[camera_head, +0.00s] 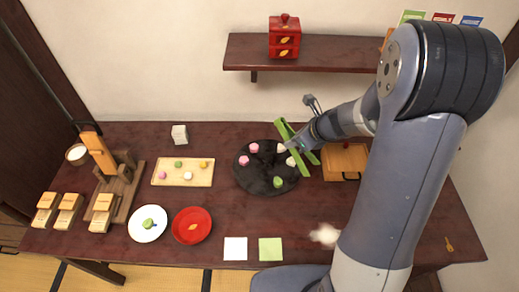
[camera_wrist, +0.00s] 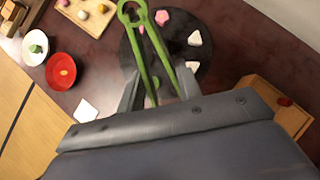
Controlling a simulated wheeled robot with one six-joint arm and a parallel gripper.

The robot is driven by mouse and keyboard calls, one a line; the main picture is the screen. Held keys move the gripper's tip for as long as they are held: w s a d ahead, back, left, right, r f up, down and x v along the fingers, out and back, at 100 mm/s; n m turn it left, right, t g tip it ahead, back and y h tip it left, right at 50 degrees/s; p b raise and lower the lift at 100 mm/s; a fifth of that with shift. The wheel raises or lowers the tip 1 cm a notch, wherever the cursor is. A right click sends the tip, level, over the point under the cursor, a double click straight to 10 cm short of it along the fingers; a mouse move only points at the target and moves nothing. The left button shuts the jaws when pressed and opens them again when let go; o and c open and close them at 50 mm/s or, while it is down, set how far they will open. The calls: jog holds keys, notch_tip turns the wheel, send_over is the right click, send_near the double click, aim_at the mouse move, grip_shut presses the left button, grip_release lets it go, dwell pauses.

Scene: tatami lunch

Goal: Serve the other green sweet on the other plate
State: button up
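My gripper (camera_head: 297,144) is closed around the green tongs (camera_wrist: 152,38), with one finger on each side of them. The tongs are over the far right part of the round black tray (camera_head: 247,181). Another green sweet (camera_head: 148,223) sits on the white plate (camera_head: 139,234). The red plate (camera_head: 181,227) beside it bears only an orange leaf shape; it also shows in the wrist view (camera_wrist: 61,71).
Pink sweets (camera_head: 244,160) and white sweets (camera_head: 291,161) share the black tray. A wooden board (camera_head: 165,181) holds several small sweets, one green. A wooden box (camera_head: 346,160) stands right of the tray. White and green paper squares (camera_head: 270,249) lie at the front.

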jog(key=s+a+n+g, duration=0.2)
jog(key=a+n+g, duration=0.1)
jog(key=a+n, duration=0.2)
jog(key=s+a+n+g+y, duration=0.1)
jog(key=a+n+g, duration=0.2)
jog(key=a+n, duration=0.2)
jog(key=shift+s+a+f+y, duration=0.3)
jog(key=shift+s+f, duration=0.05)
jog(key=shift+f, duration=0.1)
jog(key=shift+f, duration=0.15)
notch_tip(320, 180, down, 10)
jog(key=b, duration=0.8)
